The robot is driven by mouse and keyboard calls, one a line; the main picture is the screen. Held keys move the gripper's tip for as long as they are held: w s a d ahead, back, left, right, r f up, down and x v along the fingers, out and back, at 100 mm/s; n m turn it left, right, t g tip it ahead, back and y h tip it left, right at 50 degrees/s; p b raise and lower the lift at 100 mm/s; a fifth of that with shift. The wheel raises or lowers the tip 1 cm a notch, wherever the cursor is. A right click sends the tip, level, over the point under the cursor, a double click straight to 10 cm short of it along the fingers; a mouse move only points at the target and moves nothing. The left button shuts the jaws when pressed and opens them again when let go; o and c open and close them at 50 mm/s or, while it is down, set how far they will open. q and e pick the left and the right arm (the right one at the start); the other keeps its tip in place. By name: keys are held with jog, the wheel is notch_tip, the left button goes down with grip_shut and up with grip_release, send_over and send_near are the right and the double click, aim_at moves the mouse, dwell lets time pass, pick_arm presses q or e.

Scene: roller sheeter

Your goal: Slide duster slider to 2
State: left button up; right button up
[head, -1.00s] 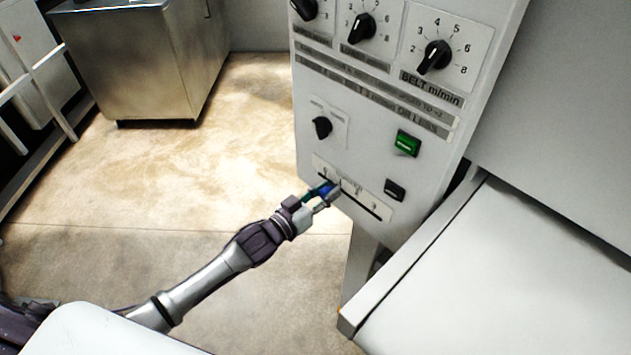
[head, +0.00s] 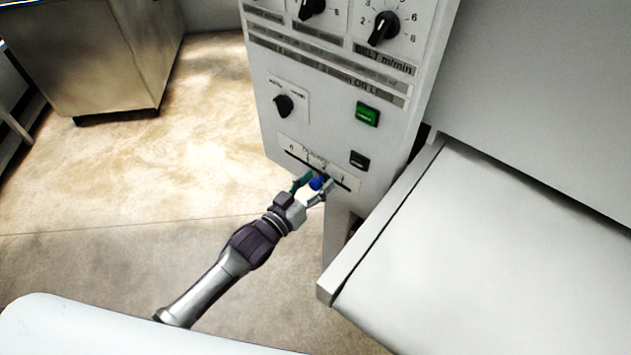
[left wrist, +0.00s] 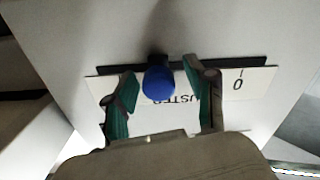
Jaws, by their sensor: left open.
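The duster slider is a blue knob (head: 317,183) at a dark slot low on the white control panel (head: 325,130). In the left wrist view the knob (left wrist: 159,81) stands near the middle of the slot (left wrist: 225,66), clear of the 0 mark at the label's right. The label (left wrist: 160,117) is upside down there and partly hidden by the fingers. My left gripper (head: 314,186) is at the slot, its fingers open on either side of the knob. In the wrist view these fingers (left wrist: 160,92) have visible gaps to the knob. The right gripper is not in view.
Above the slot are a black rotary switch (head: 284,105), a green button (head: 368,113) and a black button (head: 359,159). The pale machine table (head: 490,250) juts out at right. A metal cabinet (head: 90,55) stands at back left, with open floor between.

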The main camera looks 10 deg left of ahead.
pick_arm(q)
jog(key=v, duration=1.2)
jog(key=s+a+f+g+y, duration=0.2)
jog(key=a+f, duration=0.1)
jog(key=f, duration=0.6)
jog(key=s+a+f+n+g+y, duration=0.1)
jog(key=s+a+f+g+y, duration=0.15)
jog(key=f, duration=0.65)
jog(key=s+a+f+g+y, duration=0.1)
jog(key=s+a+f+y, duration=0.15)
jog(key=f, duration=0.65)
jog(key=s+f+g, duration=0.3)
jog(key=s+f, duration=0.3)
jog(key=s, duration=0.3)
jog(key=s+a+f+g+y, duration=0.1)
jog(key=s+f+g, duration=0.2)
jog(key=s+f, duration=0.3)
jog(key=s+f+g, duration=0.3)
jog(key=s+f, duration=0.3)
jog(key=s, duration=0.8)
jog(key=shift+a+f+y, duration=0.2)
jog(key=shift+f+y, duration=0.1)
jog(key=shift+y, duration=0.1)
